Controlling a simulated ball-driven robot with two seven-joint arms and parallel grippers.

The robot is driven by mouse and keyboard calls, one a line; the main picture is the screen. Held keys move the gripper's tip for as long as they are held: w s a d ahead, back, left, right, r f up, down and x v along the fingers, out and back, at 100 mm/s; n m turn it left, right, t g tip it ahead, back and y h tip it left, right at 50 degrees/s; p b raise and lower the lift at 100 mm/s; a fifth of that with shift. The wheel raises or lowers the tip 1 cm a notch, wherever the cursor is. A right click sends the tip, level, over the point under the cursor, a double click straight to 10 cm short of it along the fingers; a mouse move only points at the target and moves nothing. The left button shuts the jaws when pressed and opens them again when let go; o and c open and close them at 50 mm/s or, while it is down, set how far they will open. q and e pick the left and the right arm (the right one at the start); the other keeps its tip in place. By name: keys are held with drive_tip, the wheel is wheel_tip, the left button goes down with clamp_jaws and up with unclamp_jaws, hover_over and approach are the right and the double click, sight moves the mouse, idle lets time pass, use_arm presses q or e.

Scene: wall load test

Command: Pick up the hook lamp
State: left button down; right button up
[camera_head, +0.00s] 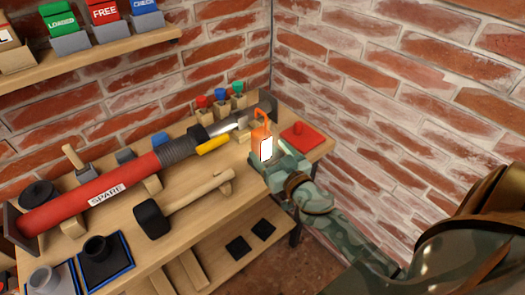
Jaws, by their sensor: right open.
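The hook lamp (264,129) is orange with a bright white lit panel and a hook on top. It stands upright at the right part of the wooden workbench. My right gripper (267,160) is at the lamp's base, its arm coming in from the lower right in camouflage colours. The gripper is open; its fingers are close to the lamp's lower part, and I cannot tell whether they touch it. My left gripper is not in view.
The workbench (190,215) carries a long red cylinder marked SPARE (100,192), a mallet (155,217), a yellow-handled tool (213,145) and a red block (301,133) just right of the lamp. Brick walls meet behind. A shelf (120,54) with labelled boxes hangs upper left.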

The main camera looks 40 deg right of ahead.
sight(266, 142)
drive_tip(key=w, duration=0.4)
drive_tip(key=w+d, duration=0.1)
drive_tip(key=w, duration=0.1)
drive_tip(key=shift+w+r+p, duration=0.15)
drive_tip(key=shift+r+p, duration=0.15)
drive_tip(key=shift+r, duration=0.1)
drive_tip(key=c, duration=1.5)
drive_tip(key=shift+r, duration=0.1)
clamp_jaws()
